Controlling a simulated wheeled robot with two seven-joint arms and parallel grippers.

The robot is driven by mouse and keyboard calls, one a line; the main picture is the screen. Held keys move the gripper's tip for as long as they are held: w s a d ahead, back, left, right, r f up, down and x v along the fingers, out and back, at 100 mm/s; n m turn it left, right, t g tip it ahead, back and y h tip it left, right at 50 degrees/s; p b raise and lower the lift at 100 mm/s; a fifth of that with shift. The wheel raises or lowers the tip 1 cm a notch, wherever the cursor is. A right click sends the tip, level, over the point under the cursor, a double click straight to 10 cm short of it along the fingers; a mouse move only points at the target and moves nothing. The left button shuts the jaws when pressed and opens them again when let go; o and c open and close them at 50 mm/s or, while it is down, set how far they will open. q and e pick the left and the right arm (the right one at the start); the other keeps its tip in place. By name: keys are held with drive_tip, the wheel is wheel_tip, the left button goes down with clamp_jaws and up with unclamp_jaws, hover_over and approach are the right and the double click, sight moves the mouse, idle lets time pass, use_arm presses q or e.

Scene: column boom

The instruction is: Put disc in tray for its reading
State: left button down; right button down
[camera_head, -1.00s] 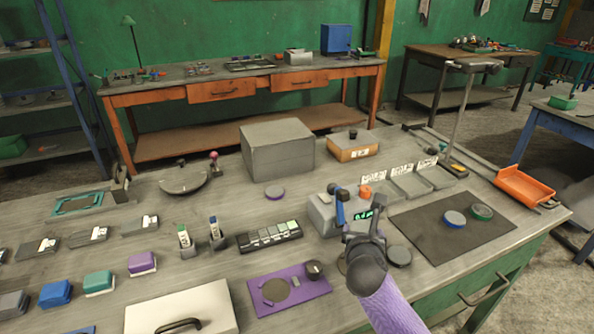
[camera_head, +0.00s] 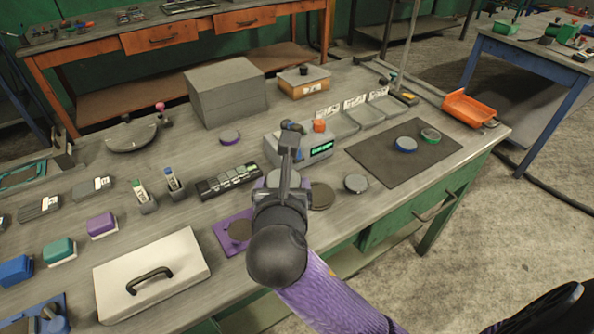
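A blue-rimmed disc (camera_head: 405,145) and a green-rimmed disc (camera_head: 430,135) lie on a dark mat (camera_head: 385,168). A grey disc (camera_head: 356,184) and a darker flat disc (camera_head: 322,196) lie near the bench's front edge. A purple-rimmed disc (camera_head: 230,137) lies behind the black strip. Three shallow labelled trays (camera_head: 341,124) stand in a row behind the mat. A grey meter (camera_head: 318,154) has a lit green display and an orange knob. My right gripper (camera_head: 287,138) is in front of the meter, seen edge-on. A pale round shape shows partly behind it; whether it is held is unclear. My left gripper is out of view.
A grey block (camera_head: 226,94) and an orange box (camera_head: 303,82) stand at the back. A white lidded case (camera_head: 150,275) with a black handle and a purple board (camera_head: 229,238) are at the front. An orange bin (camera_head: 470,108) is at the right corner.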

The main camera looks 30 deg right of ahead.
drive_tip(key=w+d+f, duration=0.9)
drive_tip(key=d, duration=0.4)
wheel_tip(320, 180, down, 10)
drive_tip(key=b, duration=0.5)
drive_tip(key=shift+a+r, duration=0.15)
drive_tip(key=shift+r, duration=0.1)
drive_tip(key=shift+r+h, duration=0.15)
drive_tip(key=shift+h, duration=0.15)
unclamp_jaws()
drive_tip(key=shift+f+b, duration=0.2)
drive_tip(key=shift+b, duration=0.1)
